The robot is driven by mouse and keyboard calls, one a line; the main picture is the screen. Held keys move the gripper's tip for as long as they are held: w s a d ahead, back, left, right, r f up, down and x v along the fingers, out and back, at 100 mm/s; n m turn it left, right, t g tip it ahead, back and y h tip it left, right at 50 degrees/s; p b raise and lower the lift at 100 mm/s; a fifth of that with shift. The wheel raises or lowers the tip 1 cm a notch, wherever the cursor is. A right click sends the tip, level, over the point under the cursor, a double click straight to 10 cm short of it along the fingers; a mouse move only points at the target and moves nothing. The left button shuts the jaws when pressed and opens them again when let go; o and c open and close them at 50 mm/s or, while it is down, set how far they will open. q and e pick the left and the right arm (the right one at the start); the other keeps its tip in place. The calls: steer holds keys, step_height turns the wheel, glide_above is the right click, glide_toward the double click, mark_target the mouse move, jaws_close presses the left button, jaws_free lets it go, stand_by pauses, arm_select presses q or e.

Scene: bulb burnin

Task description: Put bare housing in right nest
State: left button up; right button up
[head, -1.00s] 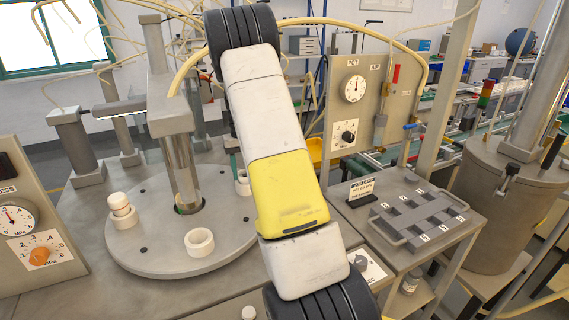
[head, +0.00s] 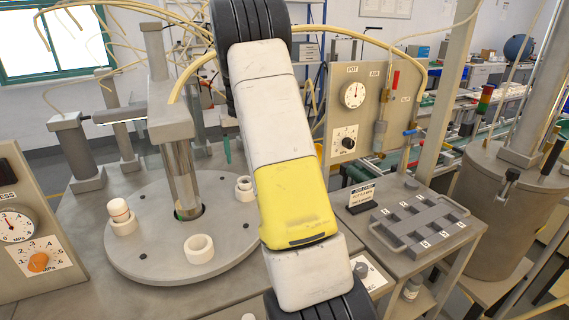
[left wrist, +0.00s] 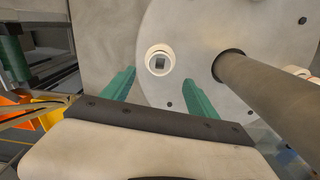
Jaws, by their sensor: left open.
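A round grey plate (head: 130,262) carries white ring-shaped nests around a central column. The right nest (head: 245,194) stands beside my arm, with a smaller pale ring-like piece showing at its top. In the head view one green finger (head: 227,150) shows behind my arm. My right gripper is not in view.
The front nest (head: 199,249) looks empty. The left nest (head: 122,222) holds a white round-topped piece. The metal column (head: 181,170) rises mid-plate close to my gripper. A grey slotted tray (head: 425,229) and a gauge panel (head: 352,120) stand to the right.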

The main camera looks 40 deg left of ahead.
arm_select(q)
steer(key=w+d+r+m+t, duration=0.1)
steer(key=w+d+r+m, duration=0.2)
steer(key=d, duration=0.6)
steer(key=w+d+r+m+t, duration=0.1)
steer(key=w+d+r, duration=0.2)
steer(key=d+r, duration=0.45)
steer(key=w+d+r+m+t, duration=0.1)
steer(key=w+d+r+m, duration=0.15)
steer(key=d, duration=0.85)
steer(key=s+d+m+t+h, duration=0.1)
steer(key=s+d+m, duration=0.2)
steer(key=d, duration=0.9)
steer(key=s+d+f+m+t+h, duration=0.1)
steer(key=s+d+m+t, duration=0.1)
steer(key=s+d+m, duration=0.2)
steer(key=s+d, duration=0.3)
steer(key=d, duration=0.5)
steer(key=shift+s+f, duration=0.15)
steer(key=shift+f, duration=0.15)
